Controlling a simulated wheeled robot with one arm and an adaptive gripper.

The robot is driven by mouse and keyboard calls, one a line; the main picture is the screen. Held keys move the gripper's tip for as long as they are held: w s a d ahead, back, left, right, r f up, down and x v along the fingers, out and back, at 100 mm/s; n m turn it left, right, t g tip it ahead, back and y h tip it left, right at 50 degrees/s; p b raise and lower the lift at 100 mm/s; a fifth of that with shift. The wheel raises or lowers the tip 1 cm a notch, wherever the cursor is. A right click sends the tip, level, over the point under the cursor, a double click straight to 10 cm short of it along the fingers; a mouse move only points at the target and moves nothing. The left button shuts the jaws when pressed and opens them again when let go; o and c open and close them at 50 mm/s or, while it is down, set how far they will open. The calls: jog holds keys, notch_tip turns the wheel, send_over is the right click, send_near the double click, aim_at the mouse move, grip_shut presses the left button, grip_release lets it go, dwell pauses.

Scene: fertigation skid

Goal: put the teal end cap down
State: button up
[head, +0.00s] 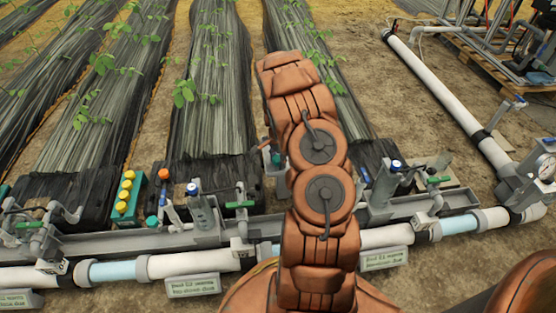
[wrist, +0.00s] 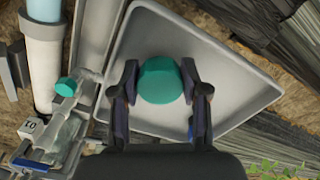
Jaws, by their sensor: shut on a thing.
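The teal end cap (wrist: 160,84) is between the two fingers of my gripper (wrist: 160,72) in the wrist view, and the jaws are shut on it. Behind it, in the wrist view, is a shallow light-grey tray (wrist: 232,85) with raised rims. The cap appears over the tray's floor; I cannot tell whether it touches it. In the head view my arm hides most of the gripper and the tray.
A second teal cap (wrist: 66,87) sits on a grey fitting left of the tray. White pipes (head: 195,262) with valves cross the front. A teal rack with yellow caps (head: 125,196) stands at left. Black plant-bed covers (head: 215,115) lie behind.

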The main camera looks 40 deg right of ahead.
jog(key=shift+f, duration=0.45)
jog(key=o, duration=0.8)
jog(key=shift+o, duration=0.2)
